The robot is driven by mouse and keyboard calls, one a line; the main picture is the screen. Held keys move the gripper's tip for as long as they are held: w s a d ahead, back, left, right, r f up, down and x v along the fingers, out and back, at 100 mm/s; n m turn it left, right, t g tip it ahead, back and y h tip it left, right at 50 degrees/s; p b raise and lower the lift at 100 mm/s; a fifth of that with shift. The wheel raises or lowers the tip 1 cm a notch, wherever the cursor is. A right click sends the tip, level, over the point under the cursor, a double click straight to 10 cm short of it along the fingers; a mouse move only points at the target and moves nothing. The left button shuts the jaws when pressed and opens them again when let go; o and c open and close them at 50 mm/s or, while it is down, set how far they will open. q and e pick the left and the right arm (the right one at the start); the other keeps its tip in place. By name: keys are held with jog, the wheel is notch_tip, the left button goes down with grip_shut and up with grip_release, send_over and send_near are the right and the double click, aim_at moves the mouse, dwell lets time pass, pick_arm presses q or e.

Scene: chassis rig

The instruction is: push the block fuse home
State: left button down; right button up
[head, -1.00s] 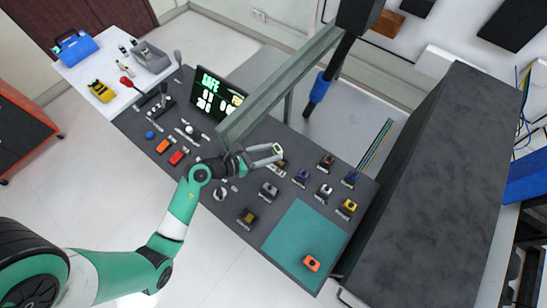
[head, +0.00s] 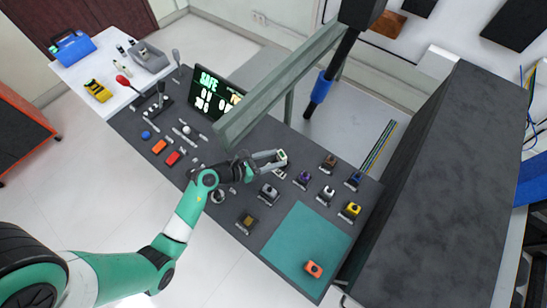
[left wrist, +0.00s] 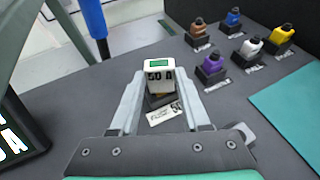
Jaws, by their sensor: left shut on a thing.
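In the head view my left gripper (head: 274,160) is over the console. A dark holder (left wrist: 155,103) with a white label lies directly below the fuse in the left wrist view. The fuse hides most of this holder. I cannot tell how deep the fuse sits in it. My right gripper is not in view.
Purple (head: 304,178), brown, blue, grey and yellow (head: 350,210) blocks stand in labelled holders to the right. A grey-green beam (head: 275,95) runs above the console.

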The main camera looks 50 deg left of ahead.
pick_arm(q)
jog(key=shift+c, duration=1.9)
grip_release()
jog(key=shift+f, duration=0.1)
jog(key=shift+r, duration=0.3)
jog(key=p+v, duration=0.3)
jog(key=v, duration=0.9)
jog(key=shift+p, duration=0.3)
